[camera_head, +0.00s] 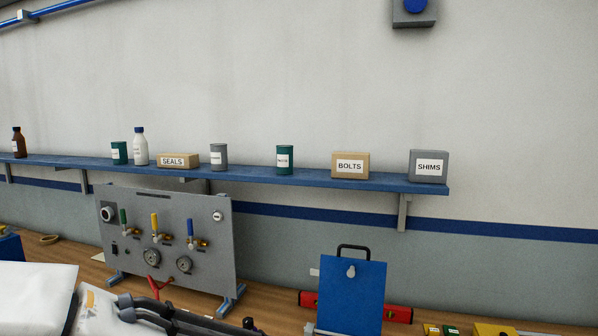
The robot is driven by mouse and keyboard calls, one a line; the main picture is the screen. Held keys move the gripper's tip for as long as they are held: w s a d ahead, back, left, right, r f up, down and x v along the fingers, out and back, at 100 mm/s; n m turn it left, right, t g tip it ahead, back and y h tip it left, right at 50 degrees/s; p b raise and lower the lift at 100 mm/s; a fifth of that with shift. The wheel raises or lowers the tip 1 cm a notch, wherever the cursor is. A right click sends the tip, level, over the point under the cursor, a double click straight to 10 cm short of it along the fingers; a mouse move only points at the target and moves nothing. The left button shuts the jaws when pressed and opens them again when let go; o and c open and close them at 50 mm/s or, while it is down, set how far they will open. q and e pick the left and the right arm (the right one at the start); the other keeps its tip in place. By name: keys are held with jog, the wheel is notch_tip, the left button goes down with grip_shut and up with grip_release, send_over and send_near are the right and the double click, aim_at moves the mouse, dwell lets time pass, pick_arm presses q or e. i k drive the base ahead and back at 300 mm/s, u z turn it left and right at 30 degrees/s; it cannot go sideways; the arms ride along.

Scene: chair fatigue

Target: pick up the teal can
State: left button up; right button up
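Two teal cans with white labels stand upright on the blue wall shelf (390,182). One teal can (119,153) is toward the left, beside a white bottle. The other teal can (284,160) is near the middle, between a grey can and the BOLTS box. White and dark parts of my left arm come in at the lower left, with what seems to be my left gripper (248,325) low in front of the bench, well below the shelf. Its fingers are not clear, and nothing shows held in it. My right gripper is not in view.
The shelf also holds a brown bottle (18,143), white bottle (140,147), SEALS box (178,160), grey can (219,157), BOLTS box (350,165) and SHIMS box (429,166). A grey gauge panel (170,230) and blue board (350,290) stand below on the bench.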

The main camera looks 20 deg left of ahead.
aim_at(284, 153)
jog(key=z, duration=1.3)
jog(key=i, duration=0.7)
jog(key=u, duration=2.9)
jog(key=i, duration=0.5)
